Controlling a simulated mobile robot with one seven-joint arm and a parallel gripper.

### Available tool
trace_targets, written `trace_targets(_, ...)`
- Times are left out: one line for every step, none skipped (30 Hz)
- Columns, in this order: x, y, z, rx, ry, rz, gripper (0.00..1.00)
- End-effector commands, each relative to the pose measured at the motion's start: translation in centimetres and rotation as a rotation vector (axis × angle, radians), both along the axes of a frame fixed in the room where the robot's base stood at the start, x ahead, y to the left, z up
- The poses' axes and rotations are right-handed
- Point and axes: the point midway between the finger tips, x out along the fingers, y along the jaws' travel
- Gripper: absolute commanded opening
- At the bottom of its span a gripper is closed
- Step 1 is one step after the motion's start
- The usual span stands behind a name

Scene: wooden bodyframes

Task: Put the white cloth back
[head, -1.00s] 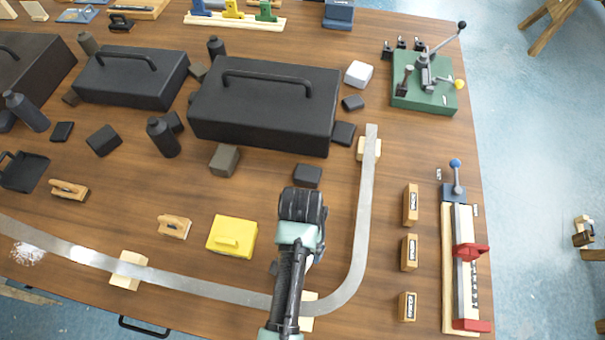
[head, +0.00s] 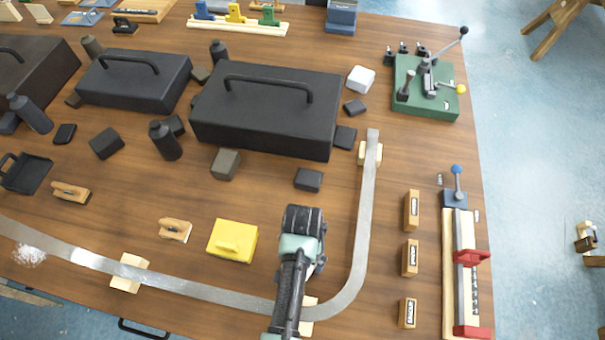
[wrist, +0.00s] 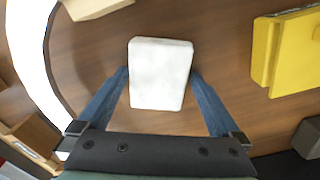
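The white cloth (wrist: 161,74) shows in the wrist view as a pale, rough-faced block with rounded edges, over the brown table. My gripper (wrist: 160,70) has its two blue fingers set wide, one on each side of it. The fingertips are very close to its sides; I cannot tell whether they touch. In the head view my gripper (head: 302,262) is low over the front of the table, right of the yellow block, and hides most of the cloth. A similar white block (head: 360,79) lies right of the large black toolbox.
A yellow block (head: 232,240) lies left of my gripper. A curved metal strip (head: 362,220) on wooden blocks runs around its right and front. Small wooden blocks (head: 409,257) and a red-ended clamp rail (head: 459,280) stand further right. The black toolbox (head: 262,118) is behind.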

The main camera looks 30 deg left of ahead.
Motion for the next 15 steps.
trace_targets(0.0,0.0,0.0,0.0,0.0,0.0,1.0)
trace_targets(0.0,0.0,0.1,0.0,0.0,0.0,1.0)
trace_targets(0.0,0.0,0.2,0.0,0.0,0.0,1.0)
trace_targets(0.0,0.0,0.3,0.0,-0.001,0.0,1.0)
trace_targets(0.0,0.0,0.5,0.0,-0.001,0.001,1.0)
trace_targets(0.1,0.0,0.8,0.001,-0.002,0.0,1.0)
trace_targets(0.1,0.0,1.0,0.001,-0.002,0.0,1.0)
trace_targets(0.1,0.0,1.4,0.001,-0.003,0.0,1.0)
trace_targets(0.1,0.0,2.0,0.001,-0.003,0.0,1.0)
trace_targets(0.1,0.0,2.5,0.002,-0.004,0.0,1.0)
trace_targets(0.1,0.0,3.1,0.002,-0.004,0.0,1.0)
trace_targets(0.1,0.0,3.9,0.002,-0.004,0.0,1.0)
trace_targets(0.2,0.1,4.5,0.002,-0.006,0.0,1.0)
trace_targets(0.2,0.1,5.2,0.002,-0.006,0.0,1.0)
trace_targets(0.2,0.1,6.0,0.002,-0.006,0.0,1.0)
